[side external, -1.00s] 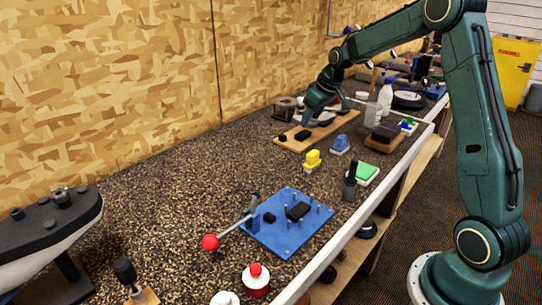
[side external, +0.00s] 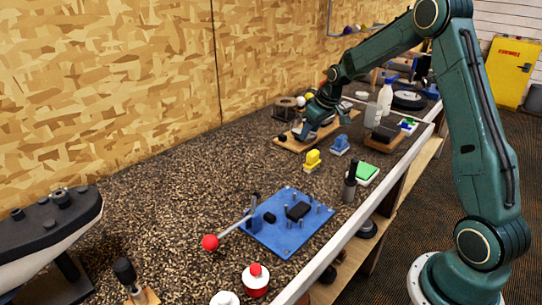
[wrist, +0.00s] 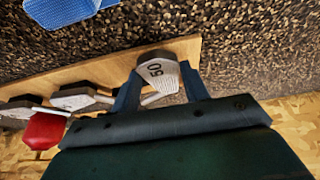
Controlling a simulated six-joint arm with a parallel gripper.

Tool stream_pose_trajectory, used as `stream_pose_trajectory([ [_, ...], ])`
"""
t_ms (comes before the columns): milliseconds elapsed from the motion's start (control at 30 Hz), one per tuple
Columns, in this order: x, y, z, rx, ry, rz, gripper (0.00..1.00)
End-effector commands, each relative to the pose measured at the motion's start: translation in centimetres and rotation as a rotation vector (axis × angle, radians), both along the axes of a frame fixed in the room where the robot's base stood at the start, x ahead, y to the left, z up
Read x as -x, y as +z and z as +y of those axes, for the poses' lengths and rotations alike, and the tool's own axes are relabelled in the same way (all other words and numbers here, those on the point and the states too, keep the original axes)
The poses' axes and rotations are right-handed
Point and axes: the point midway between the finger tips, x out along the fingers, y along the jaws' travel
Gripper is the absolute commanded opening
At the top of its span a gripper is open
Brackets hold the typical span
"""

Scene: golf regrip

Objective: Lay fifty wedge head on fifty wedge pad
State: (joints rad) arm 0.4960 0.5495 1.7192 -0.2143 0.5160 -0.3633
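The fifty wedge head (wrist: 158,70), pale grey and marked "50", lies between the two fingers of my gripper (wrist: 160,88) in the wrist view, with a finger close against each side. It is over the end of a wooden board (wrist: 110,65). In the side view my gripper (side external: 303,132) is low over the left part of this board (side external: 290,146), with the pale head (side external: 298,128) at its fingers. The fifty wedge pad is hidden beneath the head and gripper, so I cannot tell whether the head touches it.
Other club heads (wrist: 84,97) sit along the board, beside a red piece (wrist: 45,130). Yellow (side external: 312,160) and blue (side external: 340,145) blocks stand in front. A blue plate with pegs (side external: 285,236) is nearer. The bench between the plate and wall is clear.

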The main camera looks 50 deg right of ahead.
Motion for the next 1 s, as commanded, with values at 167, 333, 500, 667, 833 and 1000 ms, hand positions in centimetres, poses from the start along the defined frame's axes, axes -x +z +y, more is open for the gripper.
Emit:
stream_pose_trajectory([
  [167,0.0,0.0,0.0,0.000,0.000,0.000,0.66],
  [333,0.0,0.0,0.0,0.000,0.000,0.000,0.66],
  [500,0.0,0.3,0.0,0.001,0.000,-0.001,0.66],
  [667,0.3,1.2,0.0,0.001,0.000,-0.002,0.66],
  [833,1.1,3.0,-0.1,0.002,-0.001,-0.003,0.66],
  [1000,2.1,5.5,-0.1,0.003,-0.001,-0.004,0.66],
])
